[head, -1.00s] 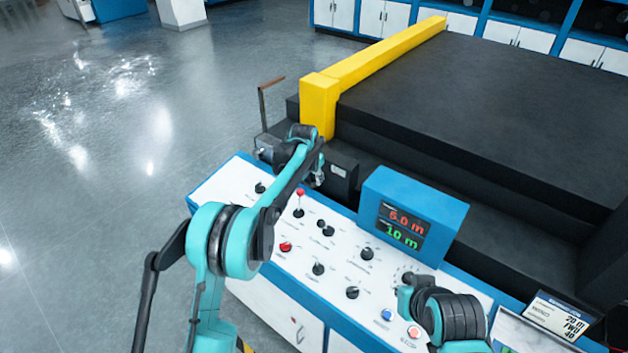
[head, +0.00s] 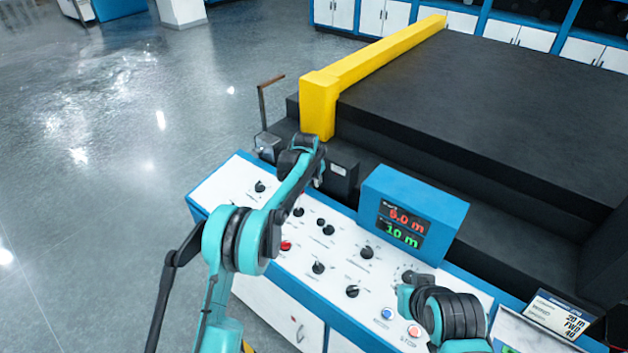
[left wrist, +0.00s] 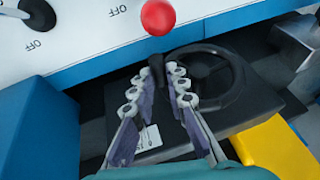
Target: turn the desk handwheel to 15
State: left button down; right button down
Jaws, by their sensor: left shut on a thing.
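The black desk handwheel (left wrist: 237,88) shows in the left wrist view, lying on a dark box beyond the panel's edge. My left gripper (left wrist: 160,76) is shut on its upright black grip, which stands between the fingertips at the wheel's left side. In the head view my left gripper (head: 318,178) is largely hidden by its own wrist, and the wheel is hidden there too. The dark box (head: 341,172) shows just right of the wrist. My right arm is at the lower right of the head view, but its gripper cannot be made out.
The control panel (head: 222,187) carries several knobs and buttons. A red ball lever (left wrist: 158,16) stands close to the left fingertips. A blue display (head: 403,226) shows a blurred red number above a green 10 m. A yellow beam (head: 318,105) and dark platform (head: 480,100) lie behind.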

pick_arm(q)
jog(key=shift+s+d+f+t+y+b, duration=0.1)
jog(key=shift+d+f+t+y+b, duration=0.1)
jog(key=shift+f+t+y+b, duration=0.65)
jog(key=y+b, duration=0.1)
jog(key=b, duration=0.1)
jog(key=shift+s+d+f+m+t+b, duration=0.1)
jog(key=shift+f+m+t+b, duration=0.15)
jog(key=shift+f+m+b, duration=0.15)
jog(key=f+t+y+b, duration=0.1)
jog(key=t+y+b, duration=0.1)
jog(key=b, duration=0.1)
jog(key=shift+f+m, duration=0.2)
jog(key=shift+m, duration=0.2)
jog(key=shift+y, duration=0.25)
jog(key=c, duration=1.5)
grip_release()
jog(key=shift+r, duration=0.1)
